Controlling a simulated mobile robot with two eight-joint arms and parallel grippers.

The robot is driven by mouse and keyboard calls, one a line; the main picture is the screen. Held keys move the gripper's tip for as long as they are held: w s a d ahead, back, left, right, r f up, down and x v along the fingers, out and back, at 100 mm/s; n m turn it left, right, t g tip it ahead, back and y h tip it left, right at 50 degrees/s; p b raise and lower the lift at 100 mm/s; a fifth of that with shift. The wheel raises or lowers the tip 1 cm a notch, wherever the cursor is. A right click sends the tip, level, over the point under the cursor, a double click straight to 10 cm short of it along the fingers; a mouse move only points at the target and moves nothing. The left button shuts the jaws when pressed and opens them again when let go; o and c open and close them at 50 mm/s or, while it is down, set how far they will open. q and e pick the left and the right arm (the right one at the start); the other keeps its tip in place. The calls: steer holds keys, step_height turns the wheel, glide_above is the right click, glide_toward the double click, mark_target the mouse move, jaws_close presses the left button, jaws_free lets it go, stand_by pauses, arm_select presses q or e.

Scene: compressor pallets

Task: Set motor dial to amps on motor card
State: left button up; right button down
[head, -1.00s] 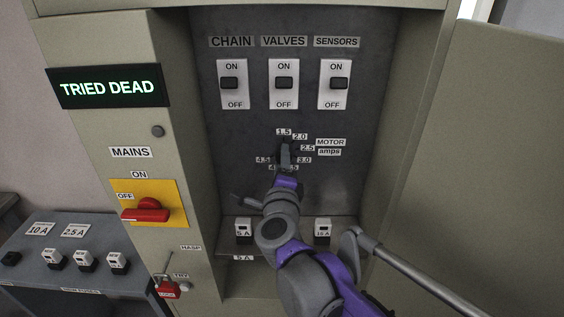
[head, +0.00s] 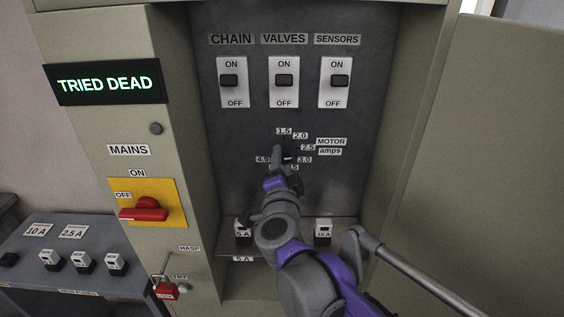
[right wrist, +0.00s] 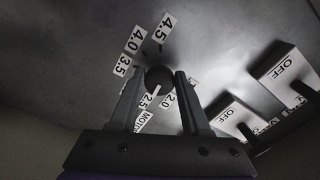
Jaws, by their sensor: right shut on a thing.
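The motor dial (right wrist: 158,78) is a dark round knob on the grey panel, ringed by number labels from 1.5 to 4.5. In the head view my right gripper (head: 280,158) covers most of the dial. In the right wrist view the two fingers of my right gripper (right wrist: 159,88) stand on either side of the knob, shut on it. The pointer direction cannot be made out. The "MOTOR amps" label (head: 330,146) is right of the dial. I see no motor card that I can identify. My left gripper is not in view.
Chain (head: 229,82), valves (head: 284,82) and sensors (head: 335,82) switches sit above the dial. Fuses (head: 323,231) stand on a shelf below. The red mains handle (head: 144,210) and "TRIED DEAD" sign (head: 108,83) are left. An open cabinet door (head: 490,160) is right.

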steer(key=shift+n, duration=0.3)
steer(key=shift+c, duration=2)
jaws_free()
steer(key=s, duration=1.1)
steer(key=shift+w, duration=0.1)
